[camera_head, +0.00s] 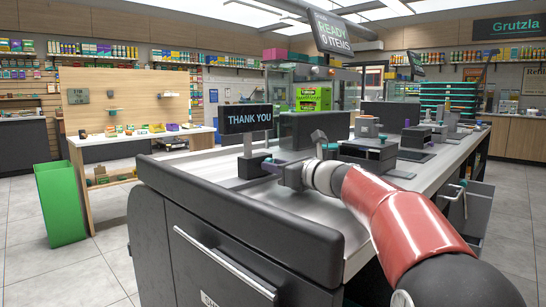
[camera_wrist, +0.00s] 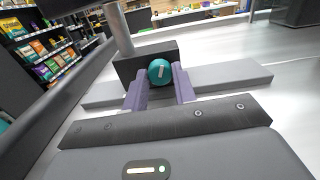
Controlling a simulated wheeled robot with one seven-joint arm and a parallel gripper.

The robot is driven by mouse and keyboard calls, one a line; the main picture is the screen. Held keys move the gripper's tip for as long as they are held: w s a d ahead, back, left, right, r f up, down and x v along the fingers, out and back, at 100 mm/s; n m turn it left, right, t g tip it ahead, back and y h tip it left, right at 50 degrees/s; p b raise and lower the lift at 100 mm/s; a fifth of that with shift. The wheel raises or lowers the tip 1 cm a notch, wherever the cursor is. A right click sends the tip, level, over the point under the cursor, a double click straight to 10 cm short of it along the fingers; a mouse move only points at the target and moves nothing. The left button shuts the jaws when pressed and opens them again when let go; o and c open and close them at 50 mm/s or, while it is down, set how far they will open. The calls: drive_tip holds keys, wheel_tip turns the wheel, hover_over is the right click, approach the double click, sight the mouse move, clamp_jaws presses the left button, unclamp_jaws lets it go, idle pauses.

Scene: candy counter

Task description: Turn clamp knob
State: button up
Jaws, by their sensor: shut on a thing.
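The clamp knob (camera_wrist: 159,72) is a round teal knob with a pale mark on its face, set on a dark block (camera_wrist: 128,66) at the foot of a grey post (camera_wrist: 119,28). In the head view the post carries a dark "THANK YOU" sign (camera_head: 247,118) and stands at the counter's near edge. My gripper (camera_wrist: 160,82) has its two purple fingers on either side of the knob, shut on it. In the head view my gripper (camera_head: 274,165) reaches the block from the right, and the knob is mostly hidden there.
The metal counter top (camera_head: 310,205) is clear around my arm. A dark rounded rail (camera_head: 230,215) edges it. A green bin (camera_head: 61,203) stands on the floor at left.

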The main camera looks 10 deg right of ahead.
drive_tip(key=shift+r+m, duration=0.1)
drive_tip(key=shift+m, duration=0.2)
drive_tip(key=shift+r+m+p, duration=0.2)
drive_tip(key=shift+m+p, duration=0.1)
drive_tip(key=shift+p, duration=0.45)
drive_tip(key=shift+m+p, duration=0.6)
drive_tip(key=shift+p, duration=0.1)
drive_tip(key=shift+f+m, duration=0.1)
drive_tip(key=shift+m, duration=0.2)
drive_tip(key=shift+f, duration=0.2)
drive_tip(key=shift+r+p, duration=0.1)
drive_tip(key=shift+p, duration=0.2)
